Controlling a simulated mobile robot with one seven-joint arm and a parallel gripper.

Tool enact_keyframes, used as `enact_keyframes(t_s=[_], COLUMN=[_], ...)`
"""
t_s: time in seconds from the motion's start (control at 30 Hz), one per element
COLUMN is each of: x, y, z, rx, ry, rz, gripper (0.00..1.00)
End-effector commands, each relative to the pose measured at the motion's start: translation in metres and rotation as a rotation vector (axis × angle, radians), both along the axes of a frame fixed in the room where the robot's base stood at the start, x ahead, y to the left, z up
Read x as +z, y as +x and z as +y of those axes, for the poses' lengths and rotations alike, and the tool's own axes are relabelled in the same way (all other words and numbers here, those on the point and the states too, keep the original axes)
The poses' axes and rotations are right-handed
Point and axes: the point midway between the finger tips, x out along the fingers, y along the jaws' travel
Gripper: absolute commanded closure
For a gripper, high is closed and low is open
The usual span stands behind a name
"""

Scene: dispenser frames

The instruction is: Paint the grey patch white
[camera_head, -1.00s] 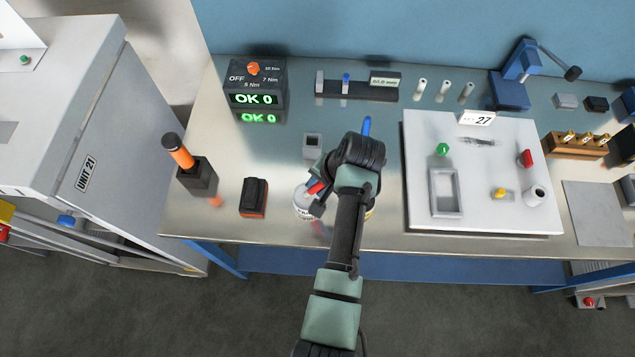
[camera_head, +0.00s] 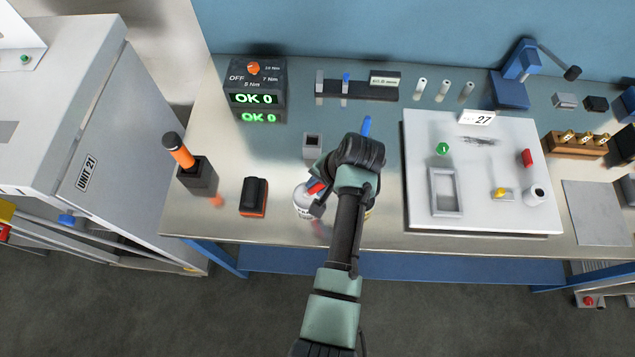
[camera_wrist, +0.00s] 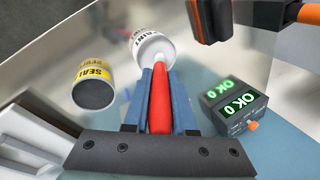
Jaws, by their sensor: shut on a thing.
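A grey smudged patch (camera_head: 480,142) lies on the white panel (camera_head: 415,150) near its back edge, below the "27" tag. My gripper (camera_wrist: 162,80) is shut on a red-handled brush (camera_wrist: 160,105), held between its blue fingers. The brush's pale end meets the white paint can (camera_wrist: 152,42) in the wrist view; whether it is inside the can or just over it I cannot tell. The can (camera_head: 302,203) stands at the front of the bench in the head view, partly hidden by my arm. The patch is well to the right of my gripper.
A yellow seal can (camera_wrist: 93,85) stands beside the paint can. On the panel are a grey frame (camera_head: 433,190), a green knob (camera_head: 442,149), a red knob (camera_head: 527,158) and a yellow piece (camera_head: 499,193). A black-and-orange block (camera_head: 254,197) lies left of the paint can.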

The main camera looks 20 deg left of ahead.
Motion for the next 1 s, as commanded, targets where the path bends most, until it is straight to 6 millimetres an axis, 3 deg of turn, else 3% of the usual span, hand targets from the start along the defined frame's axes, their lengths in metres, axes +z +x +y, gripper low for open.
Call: enact_keyframes(t_s=[0.57, 1.0], x=[0.0, 0.035], y=[-0.001, 0.0], z=[0.0, 0.0], rx=[0.0, 0.0], ry=[-0.001, -0.001], rz=[0.003, 0.001], gripper=[1.0, 1.0])
